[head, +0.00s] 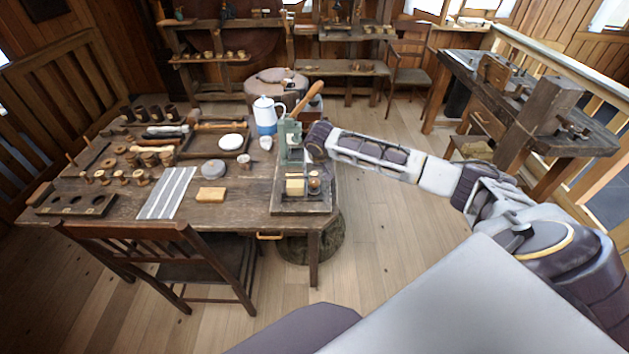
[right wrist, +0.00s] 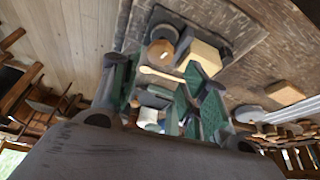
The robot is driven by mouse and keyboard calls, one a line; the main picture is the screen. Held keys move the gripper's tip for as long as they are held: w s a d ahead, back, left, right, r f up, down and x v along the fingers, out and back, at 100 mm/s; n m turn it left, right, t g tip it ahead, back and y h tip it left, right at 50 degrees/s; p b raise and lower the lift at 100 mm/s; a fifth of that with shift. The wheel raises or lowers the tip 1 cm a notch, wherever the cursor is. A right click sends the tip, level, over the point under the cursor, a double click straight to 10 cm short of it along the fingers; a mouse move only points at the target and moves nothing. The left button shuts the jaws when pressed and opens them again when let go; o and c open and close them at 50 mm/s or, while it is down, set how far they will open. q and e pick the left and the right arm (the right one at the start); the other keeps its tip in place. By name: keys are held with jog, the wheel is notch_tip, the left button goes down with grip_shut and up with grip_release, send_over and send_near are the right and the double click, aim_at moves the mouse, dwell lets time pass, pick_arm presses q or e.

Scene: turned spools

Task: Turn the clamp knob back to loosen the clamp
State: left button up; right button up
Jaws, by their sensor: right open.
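On the board are a pale yellow block (head: 295,187) and a brown round knob-like piece (head: 314,186). In the right wrist view, the block (right wrist: 203,55) and round piece (right wrist: 161,52) lie beyond a pale ball-ended bar (right wrist: 160,75). I cannot tell which part is the clamp knob. My left gripper is out of view.
A blue and white pot (head: 265,115) and a white cup (head: 266,143) stand left of the frame. A yellow block (head: 211,195), a striped cloth (head: 166,193) and several spools lie on the table (head: 240,200). A chair (head: 170,260) stands at the front. The floor right of the table is free.

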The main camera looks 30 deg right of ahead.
aim_at(315, 181)
jog(key=shift+x, duration=3.6)
jog(key=shift+c, duration=0.3)
jog(key=c, duration=0.6)
jog(key=shift+c, duration=0.2)
